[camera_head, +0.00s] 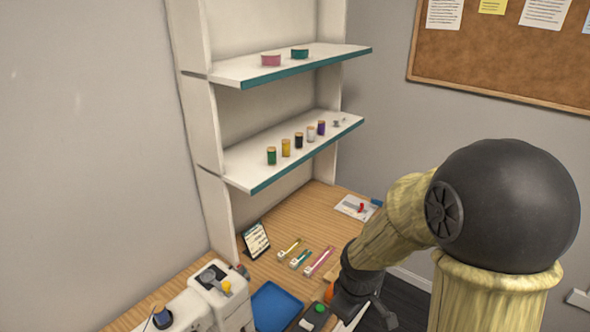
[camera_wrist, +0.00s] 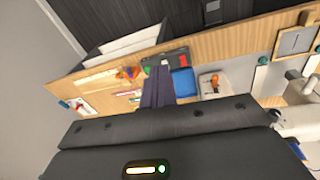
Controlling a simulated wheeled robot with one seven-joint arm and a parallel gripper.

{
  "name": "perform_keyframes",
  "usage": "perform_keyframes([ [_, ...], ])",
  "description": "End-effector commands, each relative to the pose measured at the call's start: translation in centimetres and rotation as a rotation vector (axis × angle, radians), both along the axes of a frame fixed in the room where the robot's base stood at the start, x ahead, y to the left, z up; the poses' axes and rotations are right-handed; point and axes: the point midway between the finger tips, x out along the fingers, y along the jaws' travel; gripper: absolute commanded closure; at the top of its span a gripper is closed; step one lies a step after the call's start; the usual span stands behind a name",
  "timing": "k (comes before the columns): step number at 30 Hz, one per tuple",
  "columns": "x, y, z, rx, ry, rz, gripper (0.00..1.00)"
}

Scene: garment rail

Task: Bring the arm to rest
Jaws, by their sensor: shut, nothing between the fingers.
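My gripper (camera_head: 378,312) hangs at the end of my arm at the lower right of the head view, over the front part of the wooden worktop (camera_head: 300,215). Its tips are hard to make out there. In the wrist view its two dark fingers (camera_wrist: 158,86) lie together with nothing between them. They appear in front of the worktop, beside a blue tray (camera_wrist: 184,84). Whether the fingertips touch anything below cannot be told, but no object is held.
The blue tray (camera_head: 276,306) and sewing machine (camera_head: 222,296) stand at lower left. Shelves hold several spools (camera_head: 298,141). Open floor (camera_head: 412,290) lies right of the worktop.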

Motion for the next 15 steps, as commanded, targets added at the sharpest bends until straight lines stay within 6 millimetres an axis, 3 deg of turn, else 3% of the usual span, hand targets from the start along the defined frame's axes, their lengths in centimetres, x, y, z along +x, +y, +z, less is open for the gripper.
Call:
perform_keyframes([
  [3, -2.2, -1.7, 2.1, 0.065, -0.053, -0.348, 1.0],
  [7, -4.1, -2.8, 3.3, 0.136, -0.088, -0.644, 1.0],
  [10, -4.8, -3.1, 3.7, 0.166, -0.1, -0.761, 1.0],
  [15, -4.9, -3.1, 3.8, 0.174, -0.1, -0.788, 1.0],
])
